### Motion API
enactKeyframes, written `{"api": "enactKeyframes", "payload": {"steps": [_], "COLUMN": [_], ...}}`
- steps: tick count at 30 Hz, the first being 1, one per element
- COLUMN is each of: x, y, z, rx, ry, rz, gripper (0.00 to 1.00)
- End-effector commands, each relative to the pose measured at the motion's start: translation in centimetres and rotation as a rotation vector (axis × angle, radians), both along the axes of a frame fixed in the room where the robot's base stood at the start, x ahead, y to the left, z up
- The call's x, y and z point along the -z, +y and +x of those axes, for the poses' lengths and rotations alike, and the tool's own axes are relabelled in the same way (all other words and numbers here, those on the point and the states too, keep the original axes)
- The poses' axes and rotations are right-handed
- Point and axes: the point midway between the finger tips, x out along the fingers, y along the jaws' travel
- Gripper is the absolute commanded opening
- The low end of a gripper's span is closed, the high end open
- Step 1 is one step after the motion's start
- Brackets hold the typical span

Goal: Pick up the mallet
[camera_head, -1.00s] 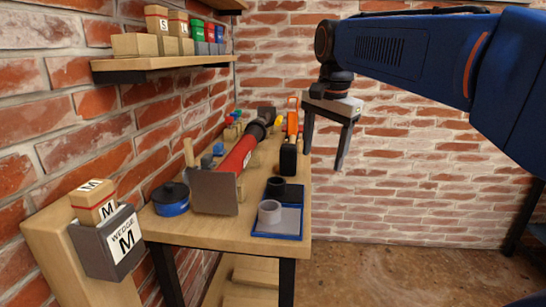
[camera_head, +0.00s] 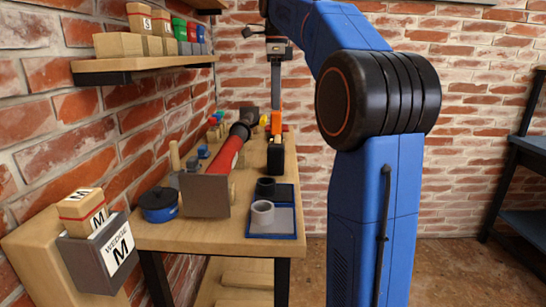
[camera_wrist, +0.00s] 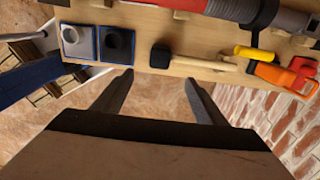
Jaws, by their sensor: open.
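The mallet, with a black block head and a pale wooden handle, lies on the wooden bench near its edge. In the head view its black head (camera_head: 275,156) shows, and the handle is mostly hidden behind it. In the wrist view the mallet (camera_wrist: 203,61) lies sideways, head to the left and handle to the right. My gripper (camera_wrist: 158,78) is open and empty, its fingertips just below the mallet's head in the picture and apart from it.
A long red tool (camera_head: 229,153) lies along the bench (camera_head: 195,238) behind a grey plate (camera_head: 205,196). An orange tool (camera_wrist: 277,77) and yellow handle (camera_wrist: 256,53) lie near the mallet's handle. A shelf (camera_head: 140,66) overhangs at left.

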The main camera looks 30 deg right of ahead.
Motion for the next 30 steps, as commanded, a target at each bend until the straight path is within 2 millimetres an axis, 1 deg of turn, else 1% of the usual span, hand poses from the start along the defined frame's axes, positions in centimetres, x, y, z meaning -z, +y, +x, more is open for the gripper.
{"api": "enactKeyframes", "payload": {"steps": [6,15,18,25,30], "x": [3.9,9.0,10.0,11.2,13.5], "y": [0.1,0.1,0.1,0.1,0.1], "z": [-0.1,-0.1,-0.1,-0.1,-0.1], "rx": [-0.002,-0.002,-0.003,-0.003,-0.003], "ry": [0.003,0.001,0.000,0.000,0.001], "rz": [0.001,0.001,0.000,0.000,0.001], "gripper": [0.66,0.66,0.66,0.66,0.66]}}
